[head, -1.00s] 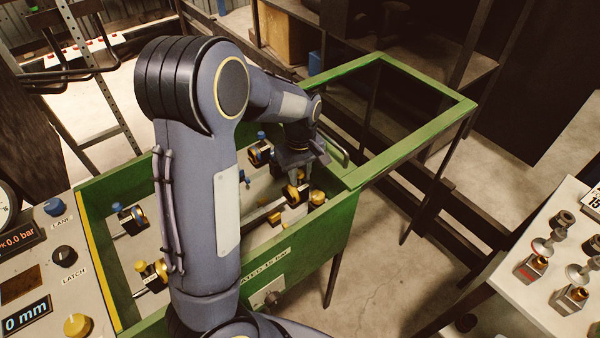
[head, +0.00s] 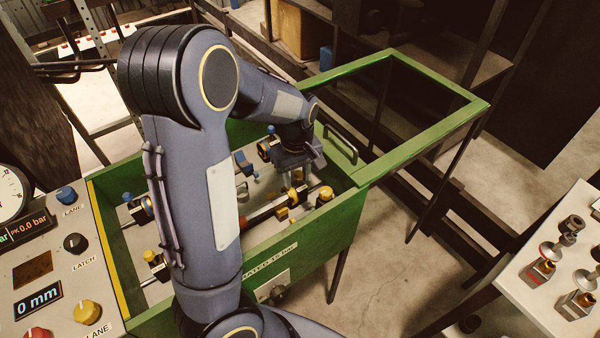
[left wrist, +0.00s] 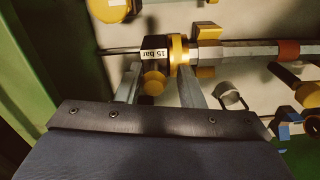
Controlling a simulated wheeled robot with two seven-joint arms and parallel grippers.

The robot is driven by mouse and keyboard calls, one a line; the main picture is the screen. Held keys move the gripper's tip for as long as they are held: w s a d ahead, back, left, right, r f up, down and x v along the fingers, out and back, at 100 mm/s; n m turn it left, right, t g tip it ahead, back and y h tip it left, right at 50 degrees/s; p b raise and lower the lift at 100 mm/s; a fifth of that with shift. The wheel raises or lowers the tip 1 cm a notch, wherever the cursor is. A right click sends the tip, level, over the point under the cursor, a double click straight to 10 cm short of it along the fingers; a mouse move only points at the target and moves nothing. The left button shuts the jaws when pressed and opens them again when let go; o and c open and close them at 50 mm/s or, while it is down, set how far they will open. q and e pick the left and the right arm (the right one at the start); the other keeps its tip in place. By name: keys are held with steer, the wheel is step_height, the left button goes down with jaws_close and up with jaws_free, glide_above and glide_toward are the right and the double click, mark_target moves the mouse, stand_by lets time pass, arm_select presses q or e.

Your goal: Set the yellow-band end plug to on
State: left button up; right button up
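The yellow-band end plug (left wrist: 178,50) sits in the green trough, in line with a hose (left wrist: 235,50). In the head view the plug (head: 297,192) is just below my left gripper (head: 294,174). In the left wrist view my left gripper (left wrist: 159,88) is open, with one finger on each side of the knob. I cannot tell if the fingers touch it. My right gripper is not in view.
A control panel (head: 45,255) is at the left. A white table (head: 545,265) with spare fittings is at the right.

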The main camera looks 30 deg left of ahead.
arm_select(q)
steer(key=shift+o, duration=0.4)
steer(key=shift+r, duration=0.1)
steer(key=shift+w+r, duration=0.1)
steer(key=shift+r, duration=0.25)
step_height(320, 180, up, 7)
steer(key=shift+f, duration=0.1)
steer(key=s+d+r+m+t+h, duration=0.2)
steer(key=s+d+m, duration=0.2)
steer(key=s, duration=0.5)
steer(key=s+d+r+m+t+h, duration=0.1)
steer(key=s+d+r+m+t, duration=0.1)
steer(key=s+d+m, duration=0.3)
steer(key=s+m+t, duration=0.1)
steer(key=s, duration=0.3)
steer(key=shift+s+t+h, duration=0.3)
steer(key=shift+s+h, duration=0.1)
